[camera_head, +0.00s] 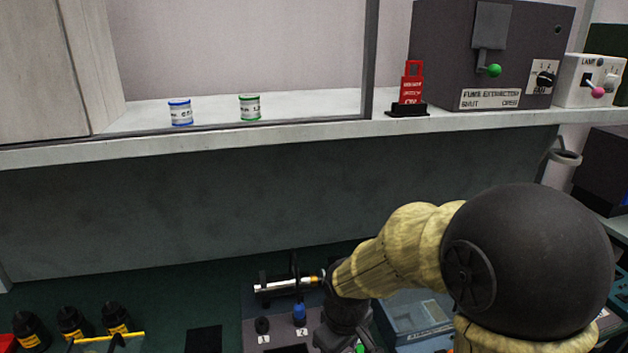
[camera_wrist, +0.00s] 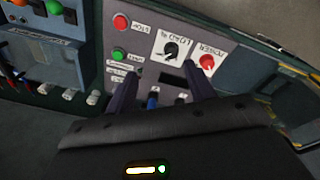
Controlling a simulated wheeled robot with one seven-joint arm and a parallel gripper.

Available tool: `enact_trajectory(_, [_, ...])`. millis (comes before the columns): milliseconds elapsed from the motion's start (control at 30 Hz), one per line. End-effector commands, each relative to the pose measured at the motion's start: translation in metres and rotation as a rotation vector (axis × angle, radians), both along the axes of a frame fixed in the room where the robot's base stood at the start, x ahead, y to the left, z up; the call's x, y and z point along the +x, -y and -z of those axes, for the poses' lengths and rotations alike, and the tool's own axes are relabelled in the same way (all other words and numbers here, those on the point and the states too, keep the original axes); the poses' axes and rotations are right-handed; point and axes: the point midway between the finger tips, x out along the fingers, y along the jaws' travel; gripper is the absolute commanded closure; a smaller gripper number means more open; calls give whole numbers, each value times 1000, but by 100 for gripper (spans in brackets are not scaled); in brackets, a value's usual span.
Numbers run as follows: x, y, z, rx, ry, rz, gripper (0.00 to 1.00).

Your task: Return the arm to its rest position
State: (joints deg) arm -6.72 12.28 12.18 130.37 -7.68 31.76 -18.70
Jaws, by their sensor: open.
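My gripper (camera_wrist: 164,84) shows in the wrist view with its two dark fingers apart and nothing held between them. It faces a grey control panel (camera_wrist: 140,45) with a red stop button (camera_wrist: 121,23), a green button (camera_wrist: 118,54), a black load knob (camera_wrist: 171,50) and a red power knob (camera_wrist: 207,62). A small blue part (camera_wrist: 153,99) shows beyond the gap between the fingers. In the head view my arm (camera_head: 400,250) reaches from the right and bends down over the bench; the fingers are not clear there.
A metal cylinder (camera_head: 287,285) lies across the unit beside my arm, above a blue part (camera_head: 299,314) and a black part (camera_head: 262,325). Black bottles (camera_head: 72,322) stand at lower left. Two jars (camera_head: 180,112) (camera_head: 249,107) and a fume extractor box (camera_head: 490,60) are on the shelf.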

Motion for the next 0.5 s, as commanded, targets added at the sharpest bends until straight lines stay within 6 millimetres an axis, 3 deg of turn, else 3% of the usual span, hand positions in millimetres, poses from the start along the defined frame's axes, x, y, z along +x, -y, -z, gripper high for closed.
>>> enact_trajectory(33, [-12,29,-3,18,26,169,46])
enact_trajectory(100, [-27,60,-5,52,59,388,46])
enact_trajectory(200, [-47,89,-5,93,95,621,46])
enact_trajectory(300, [-56,103,-5,117,112,737,46])
enact_trajectory(500, [-57,104,-5,121,114,757,46])
